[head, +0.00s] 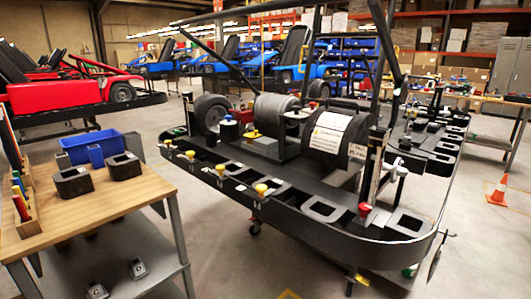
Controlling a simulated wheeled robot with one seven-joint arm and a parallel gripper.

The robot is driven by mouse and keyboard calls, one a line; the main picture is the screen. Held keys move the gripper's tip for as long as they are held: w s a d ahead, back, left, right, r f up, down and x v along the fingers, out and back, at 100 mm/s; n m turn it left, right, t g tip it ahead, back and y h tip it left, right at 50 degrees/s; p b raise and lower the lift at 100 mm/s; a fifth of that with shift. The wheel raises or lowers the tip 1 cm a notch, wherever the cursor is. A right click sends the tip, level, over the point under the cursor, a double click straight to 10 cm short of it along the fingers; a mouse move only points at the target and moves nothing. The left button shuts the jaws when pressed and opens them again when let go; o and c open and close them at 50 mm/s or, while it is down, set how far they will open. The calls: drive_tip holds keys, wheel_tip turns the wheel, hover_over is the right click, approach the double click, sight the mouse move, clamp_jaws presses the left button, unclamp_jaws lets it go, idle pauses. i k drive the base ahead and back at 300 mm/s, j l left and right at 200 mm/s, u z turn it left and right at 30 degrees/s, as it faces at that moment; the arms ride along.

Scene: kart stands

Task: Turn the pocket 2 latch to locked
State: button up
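A black kart stand (310,215) fills the middle and right of the head view, with a row of pockets along its near rim. Several knobs stand along that rim: one yellow knob (261,189) near the middle, another yellow knob (220,169) and a third (190,154) further left, and a red knob (365,208) near the right front corner. I cannot tell which of these belongs to pocket 2, or whether its latch is locked. My gripper is not in view.
A wooden-topped bench (95,205) stands at the left with a blue bin (90,147) and black blocks (124,166) on it. Red and blue karts stand behind. An orange cone (498,190) stands on the floor at right. Grey floor is free between bench and stand.

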sight(220, 168)
drive_tip(key=i+l+u, duration=1.15)
drive_tip(key=i+l, duration=0.15)
drive_tip(key=i, duration=0.25)
